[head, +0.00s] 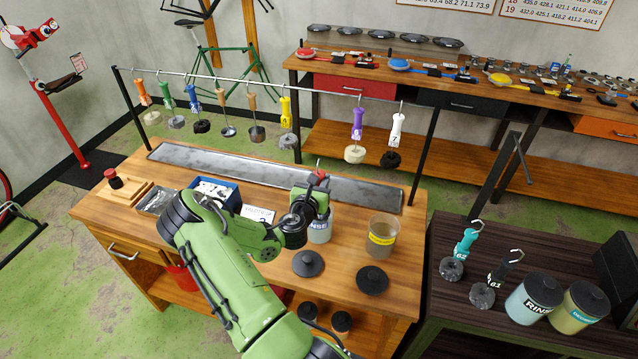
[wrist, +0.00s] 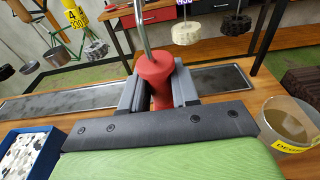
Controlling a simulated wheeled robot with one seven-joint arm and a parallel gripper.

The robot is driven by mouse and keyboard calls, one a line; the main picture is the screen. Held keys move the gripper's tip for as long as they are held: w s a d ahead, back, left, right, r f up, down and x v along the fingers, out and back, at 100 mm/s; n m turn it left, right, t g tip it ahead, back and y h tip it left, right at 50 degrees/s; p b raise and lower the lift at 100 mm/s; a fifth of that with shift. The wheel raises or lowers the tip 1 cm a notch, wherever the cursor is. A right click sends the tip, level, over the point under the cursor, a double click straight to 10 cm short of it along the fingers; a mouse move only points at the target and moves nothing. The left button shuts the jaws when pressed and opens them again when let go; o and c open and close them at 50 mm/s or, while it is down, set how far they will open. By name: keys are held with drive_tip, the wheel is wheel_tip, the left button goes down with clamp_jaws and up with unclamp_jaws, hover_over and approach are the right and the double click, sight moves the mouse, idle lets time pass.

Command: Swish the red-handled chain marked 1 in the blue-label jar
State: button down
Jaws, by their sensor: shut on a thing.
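My gripper (head: 312,197) is shut on the red handle (wrist: 155,80) of a hanger; its metal hook rises above the handle in the wrist view. The number on the handle does not show. In the head view the gripper is above a jar (head: 320,234) whose label reads "NSE" at its visible end. The gripper and arm cover part of this jar. The chain under the handle is hidden, so I cannot tell whether it is inside the jar. An open jar with a yellow label (head: 382,238) stands to the right; it also shows in the wrist view (wrist: 290,148).
A rail (head: 250,82) behind carries several hanging chains with coloured handles. A metal drip tray (head: 265,178) lies below it. Two black lids (head: 308,263) lie in front of the jars. A blue box (head: 228,187) stands left. A dark side table (head: 455,300) holds more jars and chains.

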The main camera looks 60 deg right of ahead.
wheel_tip(320, 180, up, 8)
drive_tip(key=shift+f, duration=0.35)
idle(0.7)
